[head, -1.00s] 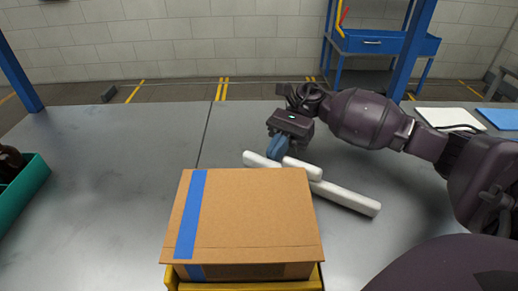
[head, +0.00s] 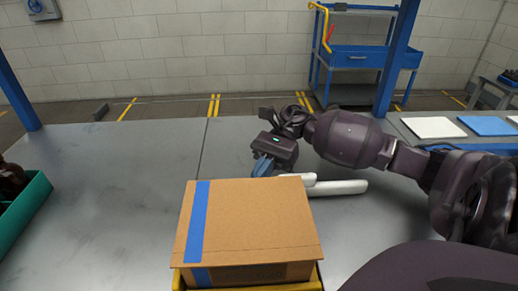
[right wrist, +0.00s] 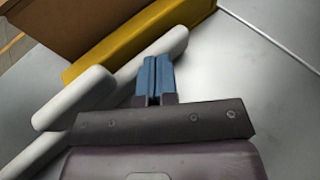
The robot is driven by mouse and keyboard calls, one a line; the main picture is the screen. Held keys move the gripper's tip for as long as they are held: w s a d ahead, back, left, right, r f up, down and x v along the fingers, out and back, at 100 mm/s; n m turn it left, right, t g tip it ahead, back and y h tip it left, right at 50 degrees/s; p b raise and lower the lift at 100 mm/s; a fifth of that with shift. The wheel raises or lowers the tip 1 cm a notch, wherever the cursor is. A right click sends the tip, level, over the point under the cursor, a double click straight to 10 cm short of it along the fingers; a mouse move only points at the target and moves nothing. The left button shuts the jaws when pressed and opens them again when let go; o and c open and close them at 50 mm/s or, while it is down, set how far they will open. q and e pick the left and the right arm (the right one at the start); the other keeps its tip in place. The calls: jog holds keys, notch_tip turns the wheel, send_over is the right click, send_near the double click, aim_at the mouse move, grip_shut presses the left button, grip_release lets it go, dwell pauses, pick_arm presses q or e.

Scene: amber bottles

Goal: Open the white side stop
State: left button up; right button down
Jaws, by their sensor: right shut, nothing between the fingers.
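The white side stop shows in the head view as a long white bar (head: 340,187) with a shorter white piece (head: 308,180) on it, just behind the cardboard box (head: 245,222). Its left part is hidden by the box. In the right wrist view the long bar (right wrist: 165,48) runs diagonally beside the yellow holder (right wrist: 125,40), with the short piece (right wrist: 75,97) on its near side. My right gripper (head: 262,166) is shut and empty. Its blue fingers (right wrist: 155,78) are right beside the bar; I cannot tell whether they touch. My left gripper is not in view.
The box sits in a yellow holder (head: 178,283). A teal crate (head: 28,208) with dark bottles is at the left edge. White (head: 433,127) and blue (head: 486,125) panels lie at the right. The grey table (head: 110,190) is clear left of the box.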

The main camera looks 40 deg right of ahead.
dwell(0.4)
jog(key=v, duration=1.1)
jog(key=shift+f, duration=0.1)
